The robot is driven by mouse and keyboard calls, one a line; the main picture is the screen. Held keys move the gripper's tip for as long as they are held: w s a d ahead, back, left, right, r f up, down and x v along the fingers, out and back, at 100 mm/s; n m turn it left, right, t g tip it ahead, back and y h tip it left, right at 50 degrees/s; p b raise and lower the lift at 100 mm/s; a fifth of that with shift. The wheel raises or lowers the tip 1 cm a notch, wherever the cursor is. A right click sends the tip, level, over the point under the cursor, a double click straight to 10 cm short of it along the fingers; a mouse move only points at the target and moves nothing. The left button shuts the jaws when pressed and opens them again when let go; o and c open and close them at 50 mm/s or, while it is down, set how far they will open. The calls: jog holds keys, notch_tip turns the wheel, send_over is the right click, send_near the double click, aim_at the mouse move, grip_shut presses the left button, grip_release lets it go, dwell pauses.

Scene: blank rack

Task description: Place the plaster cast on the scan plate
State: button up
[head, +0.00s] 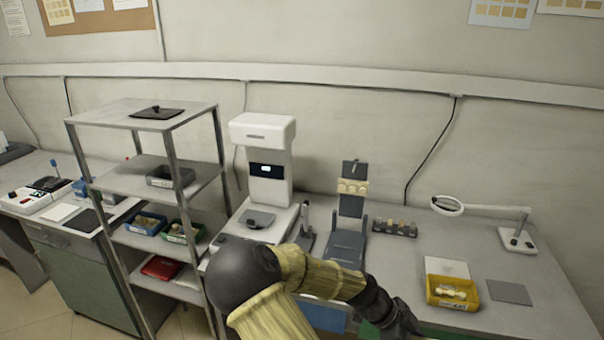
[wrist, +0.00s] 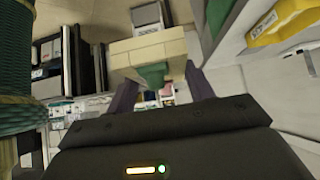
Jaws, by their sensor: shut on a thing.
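My gripper shows in the wrist view (wrist: 160,95), its two dark fingers shut on a cream, stepped block that I take to be the plaster cast (wrist: 150,50). A green patch shows below the block's middle, between the fingers. In the head view my gripper is low, right of centre, and its fingertips and the held cast cannot be made out. The white scanner (head: 270,188) stands against the wall, left of centre. The small dark scan plate (head: 257,219) is on its base, with no cast visible on it.
A metal shelf rack (head: 172,113) stands left of the scanner. A dark stand (head: 347,246) is right of it. Farther right are a yellow tray (head: 440,302) with pale pieces, also in the wrist view (wrist: 290,20), a grey mat (head: 509,292) and a magnifier lamp (head: 519,240).

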jog(key=shift+s, duration=0.4)
jog(key=shift+d+f+n, duration=0.15)
jog(key=shift+n, duration=0.15)
jog(key=shift+w+f+n+t, duration=0.3)
jog(key=shift+w+n+t, duration=0.1)
jog(key=shift+w+t, duration=0.15)
jog(key=shift+w+d+f+n+t+p, duration=0.3)
jog(key=shift+w+f+n+t, duration=0.3)
jog(key=shift+n, duration=0.2)
jog(key=w+a+f+n+t+y+p, duration=0.25)
jog(key=w+f+n+t, duration=0.35)
jog(key=n, duration=0.4)
jog(key=w+a+n+t+y, duration=0.3)
jog(key=a+n+y, duration=0.3)
jog(key=a+n, duration=0.2)
jog(key=shift+w+a+r+p, duration=0.2)
jog(key=shift+w+a+p, duration=0.15)
jog(key=shift+w+a, duration=0.2)
